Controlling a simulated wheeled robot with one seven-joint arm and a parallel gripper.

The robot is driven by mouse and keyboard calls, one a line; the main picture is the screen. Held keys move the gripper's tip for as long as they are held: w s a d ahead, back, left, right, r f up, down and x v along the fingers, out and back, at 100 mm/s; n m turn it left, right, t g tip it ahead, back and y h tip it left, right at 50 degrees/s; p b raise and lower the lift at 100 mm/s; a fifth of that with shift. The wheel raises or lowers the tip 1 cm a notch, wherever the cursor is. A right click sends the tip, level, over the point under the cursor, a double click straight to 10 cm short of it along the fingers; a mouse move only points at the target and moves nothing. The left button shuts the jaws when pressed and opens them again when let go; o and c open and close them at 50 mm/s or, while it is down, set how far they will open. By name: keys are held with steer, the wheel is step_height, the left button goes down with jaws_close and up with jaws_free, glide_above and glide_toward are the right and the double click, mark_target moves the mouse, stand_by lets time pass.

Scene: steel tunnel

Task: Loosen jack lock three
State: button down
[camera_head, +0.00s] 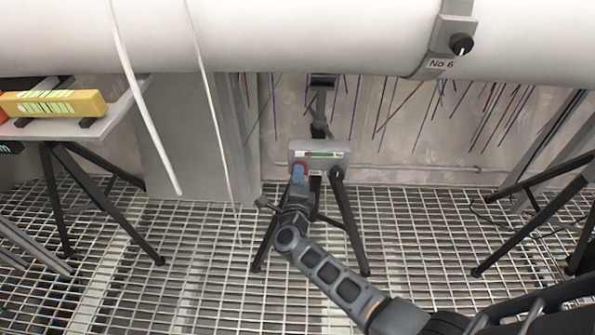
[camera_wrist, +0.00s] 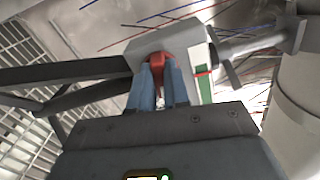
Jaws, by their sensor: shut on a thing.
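The jack (camera_head: 328,150) stands on black tripod legs on the grating under the big white pipe, in the middle of the head view. Its grey head block carries a small green level strip; the block also shows in the wrist view (camera_wrist: 185,36). A red lock knob (camera_wrist: 157,62) sits on the block's face. My gripper (camera_wrist: 158,84) has its blue fingers shut on the red knob; in the head view my gripper (camera_head: 299,172) reaches the block's left side. The fingers hide most of the knob. I cannot read the number on this jack.
The white pipe (camera_head: 300,35) spans the top, with a clamp marked No 6 (camera_head: 440,63). A table (camera_head: 110,115) with a yellow level (camera_head: 55,103) stands at left. Other tripod legs (camera_head: 530,215) stand at right. Thin white cables hang at left. Grating between is mostly clear.

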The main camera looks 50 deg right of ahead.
steer(key=shift+n, duration=0.7)
steer(key=shift+f+p, duration=0.1)
steer(key=shift+p, duration=0.2)
steer(key=c, duration=1.1)
jaws_free()
steer(key=p+v, duration=0.1)
steer(key=v, duration=0.6)
steer(key=shift+s+a, duration=0.25)
steer(key=shift+a, duration=0.1)
